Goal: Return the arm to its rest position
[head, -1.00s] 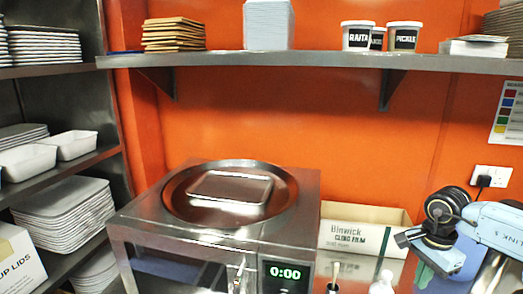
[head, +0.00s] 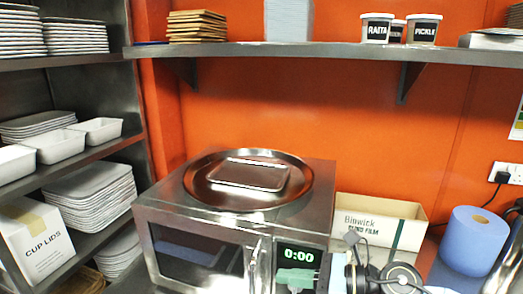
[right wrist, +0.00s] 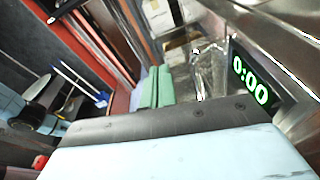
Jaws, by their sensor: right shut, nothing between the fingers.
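My right gripper (head: 297,278) is low in the head view, in front of the control panel of the steel oven-like appliance (head: 200,262). Its green fingers also show in the right wrist view (right wrist: 151,88), together and with nothing between them. The appliance's green display (head: 297,255) reads 0:00, and it shows close by in the right wrist view (right wrist: 250,81). My right arm (head: 385,276) comes in from the bottom right. My left gripper is not in the frames.
A round steel tray (head: 205,195) with a small rectangular tray (head: 250,176) sits on the appliance. A shelf (head: 300,50) runs above. Stacked trays (head: 95,192) and a cup lids box (head: 40,245) fill the left rack.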

